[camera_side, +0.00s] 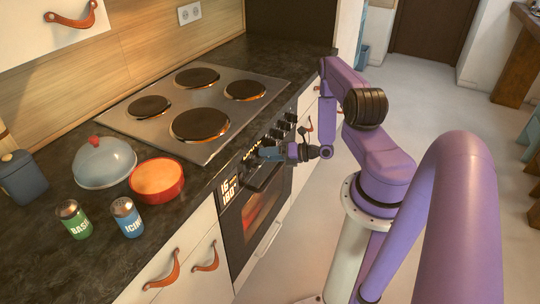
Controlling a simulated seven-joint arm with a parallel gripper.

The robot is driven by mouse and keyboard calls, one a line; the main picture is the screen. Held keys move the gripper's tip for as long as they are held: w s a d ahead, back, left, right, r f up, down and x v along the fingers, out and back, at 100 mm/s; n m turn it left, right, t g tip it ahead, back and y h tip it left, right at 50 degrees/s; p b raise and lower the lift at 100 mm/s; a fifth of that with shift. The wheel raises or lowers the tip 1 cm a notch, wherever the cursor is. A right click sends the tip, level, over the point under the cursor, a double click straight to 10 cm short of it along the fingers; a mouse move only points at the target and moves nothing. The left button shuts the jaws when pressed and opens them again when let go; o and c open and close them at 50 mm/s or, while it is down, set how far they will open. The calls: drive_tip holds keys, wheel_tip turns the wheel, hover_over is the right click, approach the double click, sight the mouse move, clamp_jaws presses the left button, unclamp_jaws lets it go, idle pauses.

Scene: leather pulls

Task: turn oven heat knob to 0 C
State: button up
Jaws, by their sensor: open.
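The oven (232,222) is built into the counter front, below the cooktop. Its front panel carries a row of dark knobs (284,125) toward the far end. A lit display (229,190) at the near end shows digits that look like "16" over "180°". My gripper (262,154) is open and reaches in from the right, pointing left at the front panel just above the oven door. It hides part of the panel, including any knob behind it. I cannot tell whether its fingers are around or touching the heat knob.
A cooktop (217,99) with several dark burners lies above the oven. A red pot (156,181), a lidded grey dish (104,163), a green shaker (73,218) and a blue shaker (127,217) stand on the counter. The oven handle (262,238) juts out low. The floor (430,95) behind is clear.

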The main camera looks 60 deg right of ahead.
drive_tip(key=shift+c, duration=0.3)
drive_tip(key=c, duration=1)
drive_tip(key=shift+o, duration=0.2)
